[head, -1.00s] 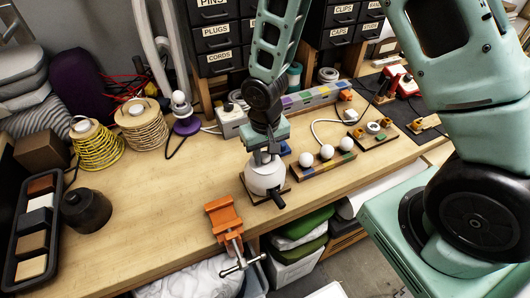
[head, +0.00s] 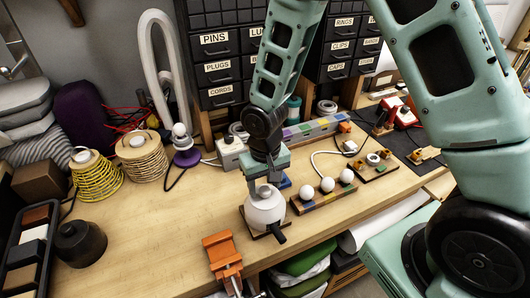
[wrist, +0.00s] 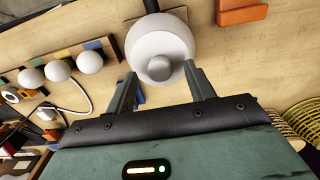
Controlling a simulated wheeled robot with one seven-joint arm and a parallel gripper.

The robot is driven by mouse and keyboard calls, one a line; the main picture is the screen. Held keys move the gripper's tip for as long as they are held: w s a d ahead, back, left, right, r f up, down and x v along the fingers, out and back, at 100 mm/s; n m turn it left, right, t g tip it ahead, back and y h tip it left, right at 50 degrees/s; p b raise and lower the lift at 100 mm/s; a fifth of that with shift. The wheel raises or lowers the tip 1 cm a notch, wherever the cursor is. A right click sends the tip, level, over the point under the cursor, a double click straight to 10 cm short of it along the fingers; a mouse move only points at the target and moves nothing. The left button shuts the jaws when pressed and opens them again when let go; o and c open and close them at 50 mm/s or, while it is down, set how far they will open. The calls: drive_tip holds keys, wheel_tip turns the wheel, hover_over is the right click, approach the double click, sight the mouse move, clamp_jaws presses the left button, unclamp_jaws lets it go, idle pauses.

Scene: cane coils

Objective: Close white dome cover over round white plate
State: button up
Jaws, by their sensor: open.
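The white dome cover (head: 264,209) shows as a rounded white body on a small dark wooden base on the bench, with a black handle (head: 278,233) at its front. In the wrist view the white rounded body (wrist: 160,30) shows with a grey round knob-like part (wrist: 157,69). The round white plate cannot be told apart from the dome, and I cannot tell how far the cover is closed. My gripper (wrist: 160,75) is open and empty, its fingers on either side of the near part of the dome in the picture. In the head view my gripper (head: 266,180) is just above and behind the dome.
An orange vise (head: 222,252) is at the bench's front edge. A board with several white knobs (head: 327,186) stands right of the dome. Cane coils (head: 143,157), a purple-based stand (head: 186,158) and a dark pot (head: 80,242) are left. The bench between is clear.

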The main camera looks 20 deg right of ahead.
wheel_tip(320, 180, up, 16)
drive_tip(key=b, duration=0.2)
drive_tip(key=s+a+f+n+b, duration=0.3)
drive_tip(key=s+n, duration=0.1)
drive_tip(key=s, duration=0.5)
drive_tip(key=s+a+f+n+b, duration=0.3)
drive_tip(key=s, duration=0.7)
drive_tip(key=shift+a+f+n+y, duration=0.15)
drive_tip(key=shift+n+y, duration=0.15)
drive_tip(key=shift+n, duration=0.1)
